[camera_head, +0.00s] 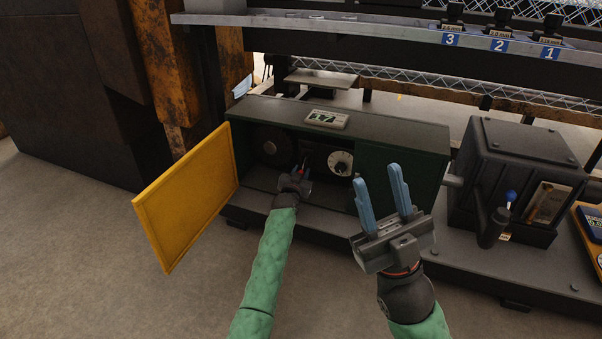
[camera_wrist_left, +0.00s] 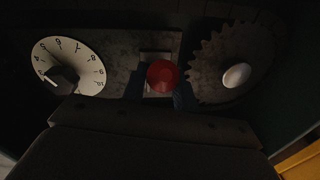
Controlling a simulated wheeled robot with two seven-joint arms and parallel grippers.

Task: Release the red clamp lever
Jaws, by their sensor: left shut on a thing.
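The red clamp lever shows as a round red knob (camera_wrist_left: 163,76) in the left wrist view, in front of a light plate. My left gripper (camera_wrist_left: 160,90) has its dark blue fingers on both sides of the knob and is shut on it. In the head view this gripper (camera_head: 301,171) reaches inside the open green cabinet (camera_head: 400,140), and only a speck of red shows there. The lever's lower part is hidden. My right gripper (camera_head: 377,174) is open and empty, with its blue fingers pointing up in front of the cabinet's right part.
A white dial (camera_head: 340,162) is right of my left gripper, and a toothed gear (camera_wrist_left: 228,68) is on its other side. The yellow door (camera_head: 185,195) stands open at left. A dark machine with a blue-knobbed lever (camera_head: 510,197) stands at right. The floor in front is clear.

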